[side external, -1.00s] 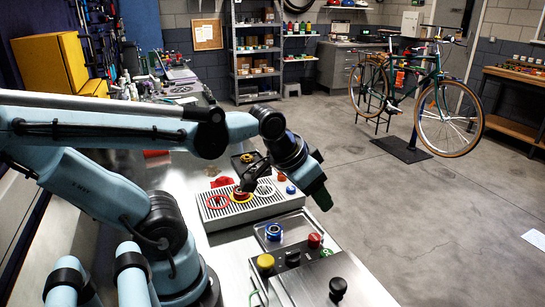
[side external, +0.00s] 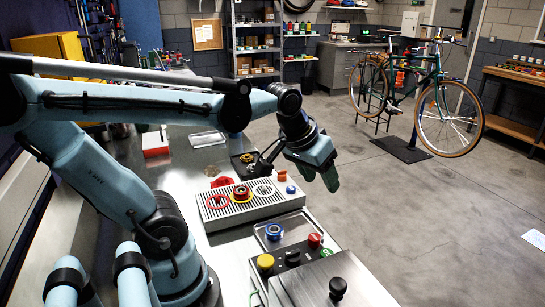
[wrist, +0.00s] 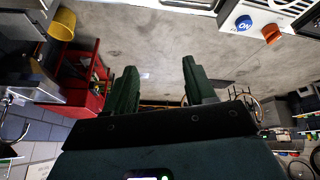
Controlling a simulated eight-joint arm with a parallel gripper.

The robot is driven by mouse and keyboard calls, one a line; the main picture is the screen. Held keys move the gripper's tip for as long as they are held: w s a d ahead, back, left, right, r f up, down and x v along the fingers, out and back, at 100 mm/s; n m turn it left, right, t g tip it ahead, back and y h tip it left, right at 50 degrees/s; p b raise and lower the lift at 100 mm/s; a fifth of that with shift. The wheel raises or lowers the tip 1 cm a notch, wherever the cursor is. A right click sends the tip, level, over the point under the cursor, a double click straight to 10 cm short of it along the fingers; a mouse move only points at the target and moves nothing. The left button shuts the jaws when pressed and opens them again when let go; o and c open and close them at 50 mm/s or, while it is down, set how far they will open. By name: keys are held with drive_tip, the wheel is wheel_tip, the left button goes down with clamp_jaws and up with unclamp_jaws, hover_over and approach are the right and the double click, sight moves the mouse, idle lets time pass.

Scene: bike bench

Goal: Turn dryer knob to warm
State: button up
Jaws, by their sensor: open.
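The dryer (side external: 258,212) looks to be the pale box with a slotted top on the bench. Near its far right end are a blue button (side external: 291,189) and an orange knob (side external: 282,176). In the wrist view, the blue button (wrist: 244,23) reads "ON" and the orange knob (wrist: 271,34) sits beside it, at the top right. The knob's setting cannot be read. My gripper (side external: 331,179) hangs beyond the bench edge, right of the knob and apart from it. In the wrist view, the fingers of my gripper (wrist: 159,82) are spread with nothing between them.
A red ring (side external: 217,202) and a red-and-yellow part (side external: 241,194) rest on the slotted top.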

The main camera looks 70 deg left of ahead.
drive_tip(key=w+a+r+n+g, duration=0.25)
drive_tip(key=a+n, duration=0.55)
drive_tip(key=a, duration=0.4)
drive_tip(key=n+g, duration=0.3)
drive_tip(key=n, duration=0.3)
hover_over(282, 175)
wheel_tip(282, 175, down, 2)
drive_tip(key=shift+h, duration=0.4)
drive_tip(key=f, duration=1.1)
drive_tip(key=shift+w+a+f, duration=0.15)
drive_tip(key=shift+a+f, duration=0.2)
drive_tip(key=shift+f, duration=0.05)
clamp_jaws()
